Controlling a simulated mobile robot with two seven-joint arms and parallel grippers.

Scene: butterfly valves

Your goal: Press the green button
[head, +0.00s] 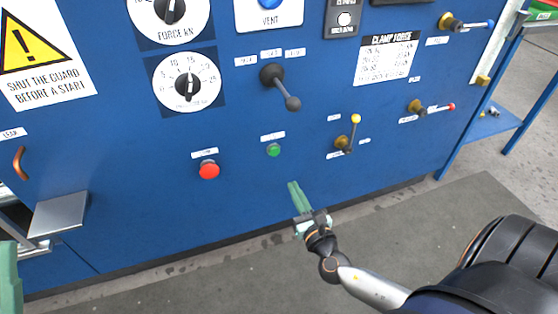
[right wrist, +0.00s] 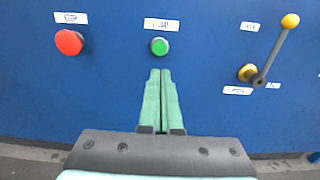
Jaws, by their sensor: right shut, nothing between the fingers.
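The green button (head: 273,150) is a small round knob on the blue panel, under a white label. In the right wrist view the green button (right wrist: 159,46) is just above my fingertips. My right gripper (head: 294,184) has its green fingers pressed together, with nothing between them. Its tips are below the button in the head view, and a gap shows between them. The right gripper's fingers (right wrist: 160,72) point toward the panel in the wrist view. Part of my left gripper (head: 9,278) shows at the left edge; its tips cannot be judged.
A red button (head: 208,170) is left of the green one. A yellow-knobbed lever (head: 350,134) is to its right, and a black lever (head: 281,88) is above. A metal ledge (head: 58,214) juts out at the left. The panel around the green button is clear.

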